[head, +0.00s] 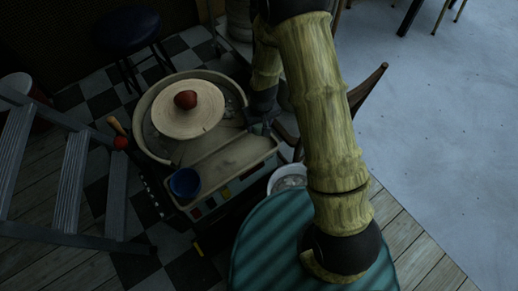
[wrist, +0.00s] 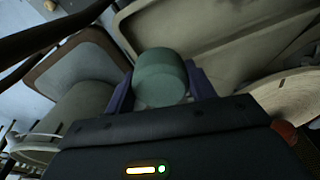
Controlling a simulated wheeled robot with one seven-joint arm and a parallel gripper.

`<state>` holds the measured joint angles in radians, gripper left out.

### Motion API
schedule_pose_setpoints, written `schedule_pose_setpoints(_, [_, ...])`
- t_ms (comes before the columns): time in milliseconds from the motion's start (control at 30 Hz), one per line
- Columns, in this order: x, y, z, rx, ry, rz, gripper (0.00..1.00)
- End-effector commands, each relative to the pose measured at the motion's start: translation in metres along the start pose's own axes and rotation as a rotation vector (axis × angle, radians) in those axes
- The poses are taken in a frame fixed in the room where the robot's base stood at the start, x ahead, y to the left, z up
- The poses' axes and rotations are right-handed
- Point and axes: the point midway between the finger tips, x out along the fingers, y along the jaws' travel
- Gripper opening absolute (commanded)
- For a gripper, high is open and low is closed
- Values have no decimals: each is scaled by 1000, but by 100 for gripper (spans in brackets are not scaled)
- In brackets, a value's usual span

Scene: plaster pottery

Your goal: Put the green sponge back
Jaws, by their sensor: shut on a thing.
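The green sponge (wrist: 160,76) is a short rounded cylinder in the wrist view. My gripper (wrist: 162,90) is shut on it, with one dark purple finger at each side. In the head view my gripper (head: 262,127) is at the right side of the pottery wheel, by the end of its tray (head: 232,160). The sponge cannot be made out there.
The round wheel head (head: 172,122) carries a reddish-brown lump (head: 185,99). A blue cup (head: 185,183) stands at the tray's near left end. A wooden chair (head: 366,90) and a pale bucket (head: 287,179) are close to my arm. A ladder (head: 70,185) stands left.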

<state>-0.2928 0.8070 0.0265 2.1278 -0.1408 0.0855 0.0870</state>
Motion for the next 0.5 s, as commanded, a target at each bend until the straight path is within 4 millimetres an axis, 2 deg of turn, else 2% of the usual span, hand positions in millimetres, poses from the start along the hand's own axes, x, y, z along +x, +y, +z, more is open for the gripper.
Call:
schedule_pose_setpoints(367, [2,-1,0,-2,-1,0,36])
schedule_pose_setpoints(500, [20,0,3,0,-4,0,36])
